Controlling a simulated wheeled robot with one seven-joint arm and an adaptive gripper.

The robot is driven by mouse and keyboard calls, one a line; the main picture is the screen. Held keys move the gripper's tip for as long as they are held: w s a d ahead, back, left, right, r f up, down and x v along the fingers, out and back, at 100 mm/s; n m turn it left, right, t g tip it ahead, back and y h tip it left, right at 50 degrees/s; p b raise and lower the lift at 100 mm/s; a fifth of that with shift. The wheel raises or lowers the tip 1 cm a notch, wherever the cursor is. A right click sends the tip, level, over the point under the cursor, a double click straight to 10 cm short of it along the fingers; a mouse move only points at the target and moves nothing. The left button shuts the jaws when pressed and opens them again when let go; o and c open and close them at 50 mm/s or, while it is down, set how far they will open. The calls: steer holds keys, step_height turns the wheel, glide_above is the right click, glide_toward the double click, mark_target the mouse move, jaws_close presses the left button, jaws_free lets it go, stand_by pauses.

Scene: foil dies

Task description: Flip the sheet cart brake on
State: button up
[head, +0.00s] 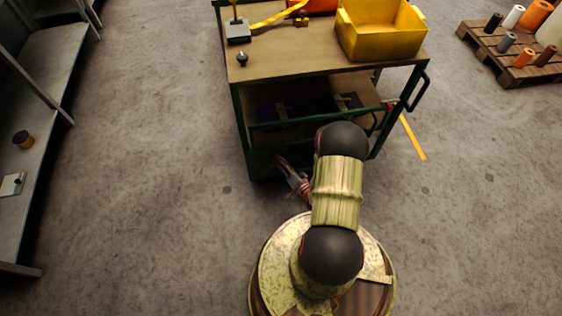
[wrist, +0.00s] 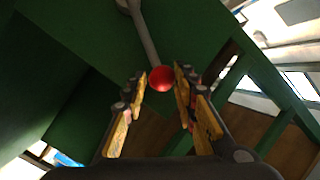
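The sheet cart (head: 300,62) has a dark green frame and a brown top, and stands in front of me in the head view. In the wrist view, its brake lever (wrist: 146,36) is a grey rod that ends in a red ball knob (wrist: 160,79). The rod runs from the top of the picture down to the knob, against a green panel. My gripper (wrist: 161,84) is open, with one yellow-padded finger on each side of the knob near the tips. Gaps show beside the knob; its depth relative to the tips is unclear. In the head view my gripper (head: 292,176) is low by the cart's near side, and the lever cannot be made out.
A yellow bin (head: 382,40) and small items sit on the cart top. Dark items lie on its lower shelf. A grey shelf rack (head: 40,90) stands at left, and a pallet with spools (head: 508,62) at far right. The floor between is clear.

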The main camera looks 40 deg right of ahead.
steer(key=o, duration=0.4)
steer(key=shift+s, duration=0.1)
steer(key=s, duration=0.4)
steer(key=s+a, duration=0.1)
steer(key=s, duration=0.2)
steer(key=s+a+r, duration=0.1)
steer(key=s, duration=0.3)
steer(key=shift+s, duration=0.3)
